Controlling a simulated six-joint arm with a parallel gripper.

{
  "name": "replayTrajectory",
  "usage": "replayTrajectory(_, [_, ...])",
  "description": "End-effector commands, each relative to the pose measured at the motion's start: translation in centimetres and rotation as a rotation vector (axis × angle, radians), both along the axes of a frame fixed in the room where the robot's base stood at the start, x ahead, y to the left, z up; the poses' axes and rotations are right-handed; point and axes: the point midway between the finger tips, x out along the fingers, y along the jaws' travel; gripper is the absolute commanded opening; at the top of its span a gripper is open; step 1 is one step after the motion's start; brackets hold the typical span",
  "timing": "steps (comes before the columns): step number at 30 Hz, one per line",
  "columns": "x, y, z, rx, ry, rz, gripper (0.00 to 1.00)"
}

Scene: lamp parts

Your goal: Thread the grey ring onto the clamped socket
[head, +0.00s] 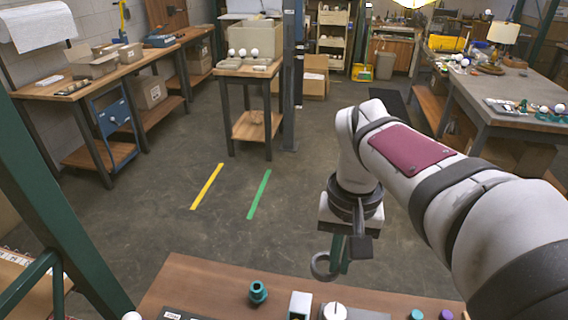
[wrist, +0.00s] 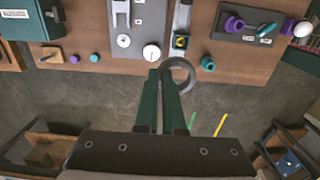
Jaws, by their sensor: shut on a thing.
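The grey ring (wrist: 193,73) is at the tips of my gripper (wrist: 162,74), which is shut on its edge. The ring's hole sticks out to the right of the green fingers in the wrist view. In the head view the ring (head: 314,268) hangs to the left of my gripper (head: 337,270), in front of the table edge. The clamp (wrist: 182,15) is a narrow metal fixture on the table with a dark and yellow piece (wrist: 181,42) at its near end, which looks like the socket. In the head view only a pale block (head: 299,303) shows there. Ring and socket are apart.
A teal part (head: 258,291) stands on the wooden table beside the clamp. A white dial (wrist: 152,52) on a grey plate is on the other side. A dark tray (wrist: 250,33) holds purple and teal parts. Small teal and purple pieces (wrist: 94,58) lie further off.

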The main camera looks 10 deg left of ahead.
Motion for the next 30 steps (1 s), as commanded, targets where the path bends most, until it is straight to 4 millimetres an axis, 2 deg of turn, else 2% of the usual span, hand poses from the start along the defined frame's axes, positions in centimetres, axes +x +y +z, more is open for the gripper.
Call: replayTrajectory(30, [-0.9, 2.7, 0.0, 0.0, 0.0, 0.0, 0.0])
